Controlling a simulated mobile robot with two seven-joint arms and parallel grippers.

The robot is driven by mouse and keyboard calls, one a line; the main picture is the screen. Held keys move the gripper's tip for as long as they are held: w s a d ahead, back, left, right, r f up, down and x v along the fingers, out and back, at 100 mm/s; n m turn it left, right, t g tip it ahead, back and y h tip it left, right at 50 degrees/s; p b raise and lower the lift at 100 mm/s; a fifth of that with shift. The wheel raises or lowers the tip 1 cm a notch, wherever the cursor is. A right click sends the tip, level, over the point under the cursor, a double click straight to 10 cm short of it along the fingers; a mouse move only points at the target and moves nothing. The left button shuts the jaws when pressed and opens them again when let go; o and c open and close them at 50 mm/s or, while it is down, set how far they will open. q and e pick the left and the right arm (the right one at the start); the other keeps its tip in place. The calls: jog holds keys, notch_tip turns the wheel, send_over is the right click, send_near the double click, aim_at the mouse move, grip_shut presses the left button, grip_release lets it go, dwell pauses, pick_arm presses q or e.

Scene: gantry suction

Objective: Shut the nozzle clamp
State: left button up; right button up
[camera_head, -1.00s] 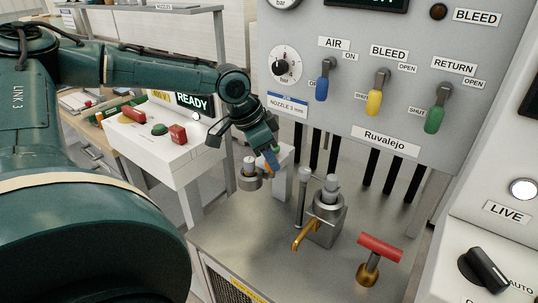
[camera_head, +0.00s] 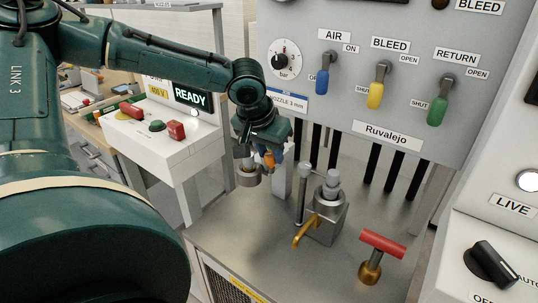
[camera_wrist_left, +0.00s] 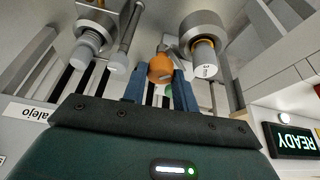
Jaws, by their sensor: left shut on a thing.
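My left gripper (camera_head: 268,156) is at the far left corner of the steel bench. In the left wrist view its blue fingers (camera_wrist_left: 160,88) are shut on an orange clamp handle (camera_wrist_left: 160,67), whose lower part they hide. In the head view, only a little of the orange handle (camera_head: 267,159) shows between the fingers. The round metal nozzle holder (camera_head: 249,178) stands just left of the gripper; it also shows in the left wrist view (camera_wrist_left: 200,28), with a pale nozzle in it. The clamp's linkage is too small and covered to read. My right gripper is out of view.
Right of the gripper stand a thin steel post (camera_head: 303,195) and a grey block (camera_head: 327,220) with a brass lever (camera_head: 304,232). A red T-handle (camera_head: 381,246) is nearer the front right. The valve panel (camera_head: 400,95) rises behind; a white READY box (camera_head: 160,140) is left.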

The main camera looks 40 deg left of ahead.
pick_arm(q)
jog(key=n+y+b, duration=0.1)
jog(key=n, duration=0.2)
jog(key=shift+d+f, duration=0.1)
jog(key=shift+f, duration=0.05)
jog(key=shift+w+n+g+y+b, duration=0.1)
jog(key=shift+n+g+y+b, duration=0.5)
jog(key=shift+n, duration=0.6)
jog(key=shift+d+n+b, duration=0.1)
jog(key=shift+n+b, duration=0.2)
jog(key=shift+n, duration=0.3)
jog(key=shift+n+g, duration=0.3)
jog(key=shift+n, duration=0.5)
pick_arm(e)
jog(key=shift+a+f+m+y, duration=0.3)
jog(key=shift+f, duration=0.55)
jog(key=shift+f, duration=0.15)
pick_arm(q)
jog(key=o, duration=1)
jog(key=shift+c, duration=0.2)
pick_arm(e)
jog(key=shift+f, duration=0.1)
pick_arm(q)
jog(key=shift+r, duration=0.2)
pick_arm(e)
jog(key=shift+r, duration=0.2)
